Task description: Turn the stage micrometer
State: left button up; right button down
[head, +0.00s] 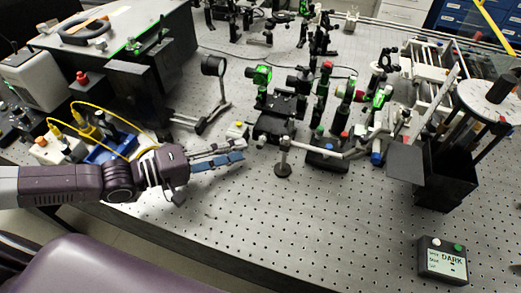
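I cannot clearly pick out the micrometer at this size. A small pale block with a yellow top (237,130) sits left of the stage. My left gripper (243,152) reaches in from the left, its fingers pointing right. The fingertips are just below the pale block and short of the stage. One finger is grey and the other blue; they lie nearly in line, so their opening is unclear. My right gripper does not show.
A short post (283,160) on a round base stands right of my fingertips. A dark lens holder (214,66) stands behind. More optics crowd the right, beside a black box (445,178). A small box reading DARK (442,260) sits front right. The front middle is bare.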

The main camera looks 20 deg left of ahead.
aim_at(260, 143)
pick_arm(q)
jog(key=p+x, duration=0.1)
jog(key=x, duration=0.6)
jog(key=shift+w+d, duration=0.1)
grip_shut()
